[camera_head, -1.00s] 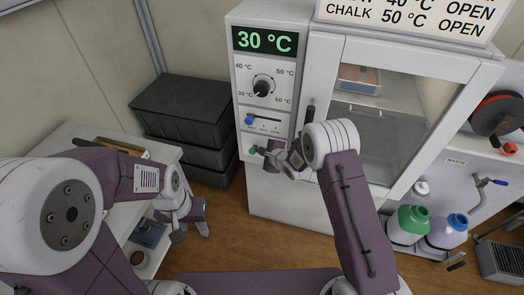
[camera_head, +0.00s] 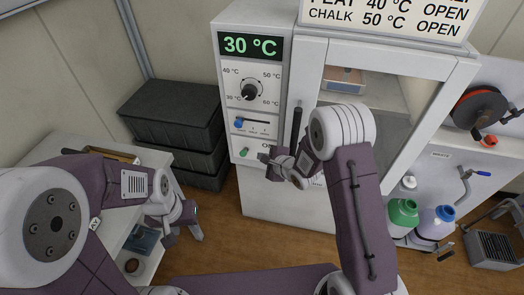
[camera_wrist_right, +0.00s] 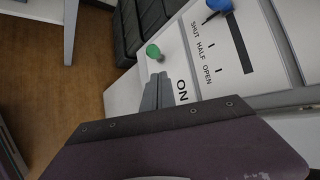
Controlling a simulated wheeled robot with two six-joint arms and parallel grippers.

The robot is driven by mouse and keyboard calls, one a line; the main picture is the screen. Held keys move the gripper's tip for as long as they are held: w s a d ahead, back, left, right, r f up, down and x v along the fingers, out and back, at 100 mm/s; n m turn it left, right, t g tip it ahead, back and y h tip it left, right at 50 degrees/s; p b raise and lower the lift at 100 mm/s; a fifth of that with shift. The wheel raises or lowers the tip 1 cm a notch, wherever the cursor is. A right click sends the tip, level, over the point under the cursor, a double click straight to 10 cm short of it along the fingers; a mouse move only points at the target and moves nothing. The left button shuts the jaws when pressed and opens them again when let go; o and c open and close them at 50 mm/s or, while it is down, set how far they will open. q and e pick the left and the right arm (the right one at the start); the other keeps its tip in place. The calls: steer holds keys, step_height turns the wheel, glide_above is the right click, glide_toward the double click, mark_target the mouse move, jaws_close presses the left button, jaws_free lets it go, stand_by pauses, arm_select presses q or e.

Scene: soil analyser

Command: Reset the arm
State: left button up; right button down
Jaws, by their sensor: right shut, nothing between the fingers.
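The analyser cabinet (camera_head: 226,90) has a lit 30 °C display (camera_head: 250,46), a dial (camera_head: 250,92), a blue slider knob (camera_head: 239,123) and a green knob (camera_head: 244,153) near the ON label. My right gripper (camera_head: 265,157) is shut and empty, just right of the green knob. In the right wrist view its fingertips (camera_wrist_right: 157,78) sit just below the green knob (camera_wrist_right: 152,51); I cannot tell whether they touch it. The blue knob (camera_wrist_right: 219,5) is at the SHUT end of its scale. My left gripper (camera_head: 182,238) hangs open and empty by the left table.
Black crates (camera_head: 173,115) are stacked left of the cabinet. A left table (camera_head: 70,140) holds a tray. A glass-fronted chamber is right of the panel, partly behind my right arm.

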steer(key=s+d+r+n+g+h+p, duration=0.3)
steer(key=s+d+r+n+h+p, duration=0.15)
steer(key=s+d+r+n, duration=0.35)
steer(key=s+d+r+n+g+p, duration=0.1)
steer(key=s+d+r+n+g, duration=0.1)
steer(key=s+n, duration=0.3)
steer(key=s+d+r+n+g+p, duration=0.2)
steer(key=s+n, duration=0.3)
steer(key=s, duration=0.8)
steer(key=shift+s+r+g+h+p, duration=0.2)
steer(key=shift+g+h+p, duration=0.15)
steer(key=shift+g, duration=0.55)
